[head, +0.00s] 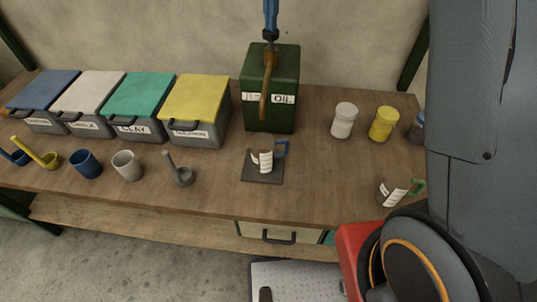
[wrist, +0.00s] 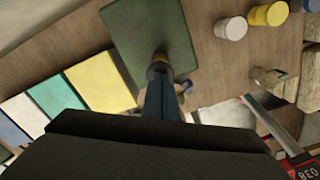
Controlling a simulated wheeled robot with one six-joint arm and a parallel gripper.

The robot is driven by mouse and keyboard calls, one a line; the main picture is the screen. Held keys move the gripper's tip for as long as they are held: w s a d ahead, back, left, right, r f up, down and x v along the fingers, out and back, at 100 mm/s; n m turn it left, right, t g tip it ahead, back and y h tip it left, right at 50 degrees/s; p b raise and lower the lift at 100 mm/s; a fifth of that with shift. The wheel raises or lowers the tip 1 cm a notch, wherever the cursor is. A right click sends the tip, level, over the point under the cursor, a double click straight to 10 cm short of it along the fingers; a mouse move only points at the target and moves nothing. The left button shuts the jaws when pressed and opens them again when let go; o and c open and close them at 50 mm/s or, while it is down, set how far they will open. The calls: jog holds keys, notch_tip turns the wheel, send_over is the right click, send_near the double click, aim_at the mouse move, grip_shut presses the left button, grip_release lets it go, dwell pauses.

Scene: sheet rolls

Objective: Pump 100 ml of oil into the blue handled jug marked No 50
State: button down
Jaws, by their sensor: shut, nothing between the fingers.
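The jug with the blue handle (head: 281,149) stands upright on a dark square plate (head: 262,177) in front of the green oil can (head: 272,112). Its label is too small to read, and I cannot tell if it holds oil. The can's brass spout (head: 265,92) points down toward the jug.
A jug with a green handle (head: 417,187) stands at the right near my arm. White (head: 344,121) and yellow (head: 383,124) jars stand behind it. Lidded bins, including a yellow one (head: 195,98), line the left, with cups and scoops in front.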

jog(key=shift+f+b, duration=0.35)
jog(key=shift+f, duration=0.7)
jog(key=shift+r+p, duration=1.6)
jog(key=shift+r, duration=0.8)
jog(key=shift+r+p, duration=0.6)
jog(key=shift+r, duration=2.4)
jog(key=shift+f, duration=0.1)
